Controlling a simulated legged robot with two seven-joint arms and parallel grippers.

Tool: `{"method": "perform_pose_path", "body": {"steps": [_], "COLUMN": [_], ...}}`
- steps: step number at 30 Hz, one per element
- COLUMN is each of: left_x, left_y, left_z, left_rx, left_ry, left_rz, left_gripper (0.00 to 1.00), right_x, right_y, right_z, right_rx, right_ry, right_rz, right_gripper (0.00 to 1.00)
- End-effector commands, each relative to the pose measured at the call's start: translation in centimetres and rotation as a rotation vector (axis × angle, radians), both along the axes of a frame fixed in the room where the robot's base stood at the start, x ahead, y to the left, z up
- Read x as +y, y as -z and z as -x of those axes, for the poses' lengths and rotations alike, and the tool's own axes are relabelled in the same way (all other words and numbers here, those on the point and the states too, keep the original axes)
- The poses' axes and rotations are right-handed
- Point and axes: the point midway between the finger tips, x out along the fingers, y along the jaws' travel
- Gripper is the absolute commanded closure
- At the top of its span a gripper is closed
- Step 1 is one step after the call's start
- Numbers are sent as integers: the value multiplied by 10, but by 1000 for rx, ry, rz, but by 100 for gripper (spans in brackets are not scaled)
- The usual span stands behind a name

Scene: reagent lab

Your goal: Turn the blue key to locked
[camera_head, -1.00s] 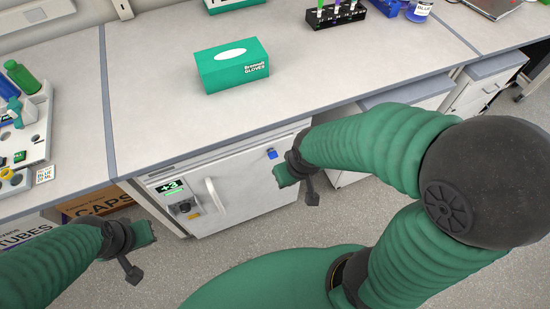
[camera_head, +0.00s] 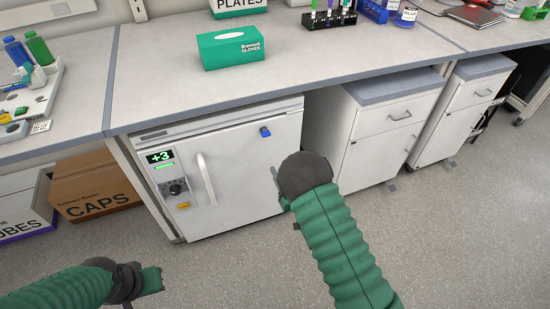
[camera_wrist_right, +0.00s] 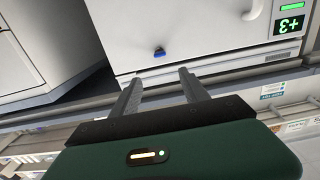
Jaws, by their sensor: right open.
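The blue key (camera_head: 265,132) is at the top right of the white fridge door (camera_head: 235,165) under the bench. It also shows in the right wrist view (camera_wrist_right: 159,52), just beyond my fingertips. My right gripper (camera_head: 277,182) is mostly hidden behind its dark wrist, below and right of the key in the head view.
The fridge has a handle (camera_head: 206,179) and a green +3 display (camera_head: 160,156). A glove box (camera_head: 230,48) is on the bench. The floor in front is clear.

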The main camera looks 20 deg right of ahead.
Motion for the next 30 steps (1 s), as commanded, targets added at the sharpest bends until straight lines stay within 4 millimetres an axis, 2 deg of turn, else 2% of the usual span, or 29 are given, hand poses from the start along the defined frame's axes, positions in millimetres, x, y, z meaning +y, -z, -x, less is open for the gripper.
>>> {"method": "perform_pose_path", "body": {"steps": [5,18,21,25,30], "left_x": [0,0,0,0,0], "left_y": [2,21,24,26,26], "left_z": [-1,-1,0,-1,-1], "left_rx": [-2,-1,-1,-1,-1], "left_ry": [0,0,0,0,0], "left_rz": [0,0,0,0,0], "left_gripper": [100,100,100,100,100], "right_x": [2,6,7,7,7], "right_y": [-3,-2,-2,-3,-4], "right_z": [-19,-130,-149,-163,-167], "right_rx": [-16,-14,-13,-12,-10], "right_ry": [-6,-5,-4,-3,-3], "right_rz": [1,2,1,2,2], "right_gripper": [47,47,47,47,47]}}
